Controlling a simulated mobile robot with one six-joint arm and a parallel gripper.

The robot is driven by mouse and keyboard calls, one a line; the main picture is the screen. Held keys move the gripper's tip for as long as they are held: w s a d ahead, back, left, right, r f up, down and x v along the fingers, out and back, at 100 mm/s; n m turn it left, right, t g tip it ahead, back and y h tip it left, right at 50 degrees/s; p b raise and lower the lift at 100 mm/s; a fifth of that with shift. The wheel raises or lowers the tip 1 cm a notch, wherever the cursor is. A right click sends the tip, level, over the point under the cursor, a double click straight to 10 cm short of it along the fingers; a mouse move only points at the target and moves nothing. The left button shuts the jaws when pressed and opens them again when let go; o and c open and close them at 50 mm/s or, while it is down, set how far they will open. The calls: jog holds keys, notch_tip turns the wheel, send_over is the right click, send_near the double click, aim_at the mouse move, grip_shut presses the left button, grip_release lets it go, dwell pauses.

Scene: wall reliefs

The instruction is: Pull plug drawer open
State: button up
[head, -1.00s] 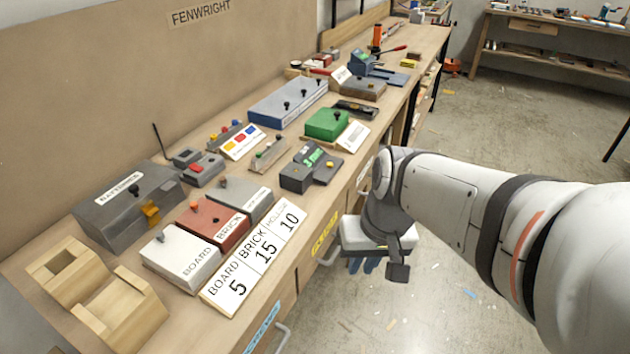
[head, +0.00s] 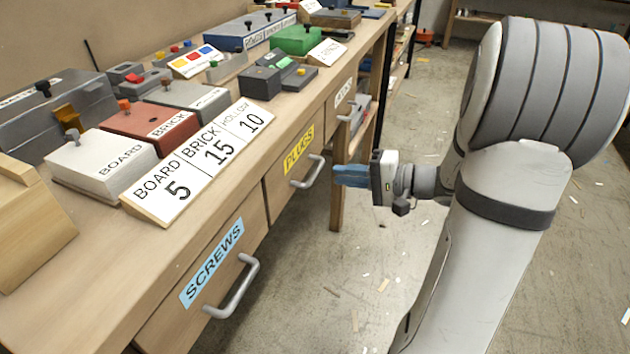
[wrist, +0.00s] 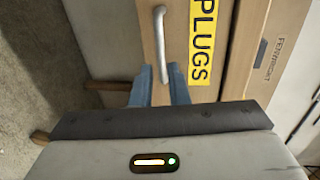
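The plugs drawer (head: 277,195) has a wooden front with a yellow PLUGS label (head: 299,148) and a grey bar handle (head: 308,173). Its front looks flush with the bench. My gripper (head: 340,175) has blue fingers pointing left toward this handle, with a gap between. In the wrist view the two blue fingers of my gripper (wrist: 159,75) are apart with nothing held. The handle (wrist: 163,45) shows beyond their tips, in line with the space between them. The yellow label (wrist: 202,45) is right of it.
The screws drawer (head: 170,325), with a blue label and a grey handle, is nearer on the same bench. A third labelled drawer (head: 345,95) is farther along. Blocks and a numbered board (head: 195,165) sit on the bench top. The floor to the right is open.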

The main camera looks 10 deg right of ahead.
aim_at(318, 173)
jog(key=b+x, duration=0.1)
jog(key=x, duration=0.6)
jog(key=shift+w+a, duration=0.1)
jog(key=shift+a, duration=0.05)
grip_shut()
